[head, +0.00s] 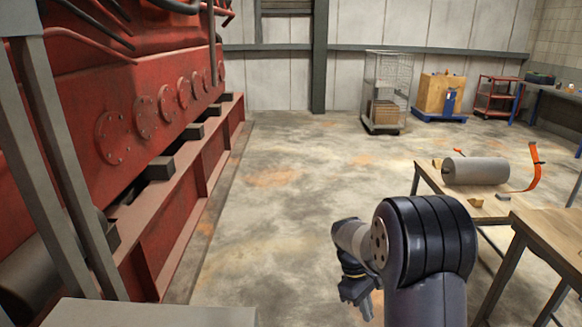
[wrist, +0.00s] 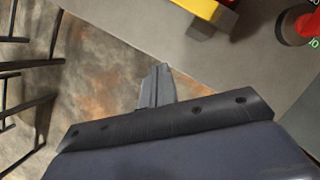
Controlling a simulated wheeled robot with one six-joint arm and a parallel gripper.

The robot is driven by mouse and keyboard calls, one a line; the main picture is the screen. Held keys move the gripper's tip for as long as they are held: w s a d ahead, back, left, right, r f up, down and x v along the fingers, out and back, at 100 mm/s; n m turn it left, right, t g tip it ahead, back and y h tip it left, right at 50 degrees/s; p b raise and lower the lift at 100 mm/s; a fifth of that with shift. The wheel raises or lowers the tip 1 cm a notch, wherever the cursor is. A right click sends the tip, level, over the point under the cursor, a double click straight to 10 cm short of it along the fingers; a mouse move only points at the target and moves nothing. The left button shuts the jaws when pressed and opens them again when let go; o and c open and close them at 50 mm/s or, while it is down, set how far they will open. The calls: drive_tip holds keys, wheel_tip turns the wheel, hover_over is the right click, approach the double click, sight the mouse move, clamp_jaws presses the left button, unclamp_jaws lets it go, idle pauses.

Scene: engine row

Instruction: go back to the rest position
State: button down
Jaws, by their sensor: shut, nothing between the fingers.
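My gripper (wrist: 157,84) shows in the wrist view with its two fingers together, shut and empty. Below the fingers in that view are the dark gripper body and a dark blue-grey part of my arm. In the head view my arm rises at the lower right and bends, and the gripper (head: 362,300) hangs low at its left, pointing down over the concrete floor. Its fingertips are small and partly dark there. It appears to touch nothing in either view.
A red engine (head: 150,90) on a red base fills the left. Wooden tables (head: 480,205) stand at the right, one with a grey cylinder (head: 476,171) and an orange strap (head: 533,165). A wire cage cart (head: 386,95) stands at the back. The middle floor (head: 290,180) is clear.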

drive_tip(key=a+n+t, duration=0.1)
drive_tip(key=a+n, duration=0.2)
drive_tip(key=shift+s+n+h+b, duration=0.1)
drive_tip(key=shift+n+h+b, duration=0.2)
drive_tip(key=shift+h+b, duration=0.1)
drive_tip(key=shift+a, duration=0.1)
